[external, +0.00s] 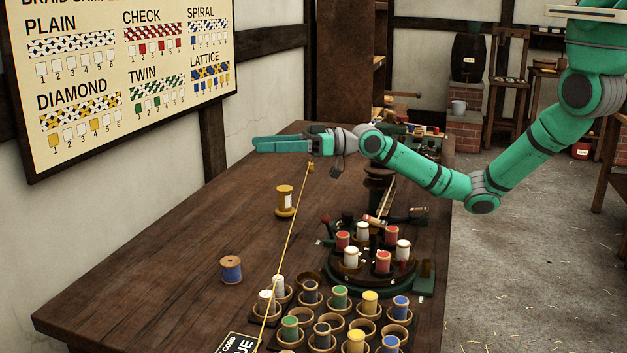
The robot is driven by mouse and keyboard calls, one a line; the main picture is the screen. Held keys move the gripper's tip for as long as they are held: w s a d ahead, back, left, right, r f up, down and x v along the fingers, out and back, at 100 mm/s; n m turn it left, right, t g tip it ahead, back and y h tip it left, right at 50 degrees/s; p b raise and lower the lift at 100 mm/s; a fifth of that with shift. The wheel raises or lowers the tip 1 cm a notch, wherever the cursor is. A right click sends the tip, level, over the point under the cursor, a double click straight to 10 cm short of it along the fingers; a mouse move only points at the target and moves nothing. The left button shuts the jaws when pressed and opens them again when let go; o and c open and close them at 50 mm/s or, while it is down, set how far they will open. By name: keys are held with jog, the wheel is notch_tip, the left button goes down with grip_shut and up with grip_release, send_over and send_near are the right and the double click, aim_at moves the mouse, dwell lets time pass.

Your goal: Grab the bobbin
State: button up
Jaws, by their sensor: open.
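Several bobbins are in view, and I cannot tell which one the task means. A blue bobbin (231,269) stands alone nearer the front left. More bobbins, red and white, stand on a round dark braiding stand (352,278); others sit in wooden cups at the front. My gripper (268,145) reaches left over the far part of the table, with its green fingers level. It is open and appears empty. In the picture it is above the yellow bobbin, apart from it.
The round stand and a wooden ramp-like piece (386,200) are right of the yellow bobbin. A braid sample board (130,75) hangs on the left wall.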

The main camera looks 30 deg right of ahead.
jog(key=s+a+f+n+g+h, duration=0.3)
jog(key=s+a+f, duration=0.2)
jog(key=s+f, duration=0.4)
jog(key=n+g+h, duration=0.1)
jog(key=h, duration=0.1)
send_near(231, 268)
jog(key=shift+h, duration=0.3)
jog(key=w+a+f, duration=0.2)
jog(key=a+f, duration=0.1)
jog(key=shift+w+a, duration=0.1)
jog(key=shift+x, duration=3.05)
jog(key=shift+w, duration=0.1)
jog(key=shift+c, duration=0.2)
jog(key=c, duration=1)
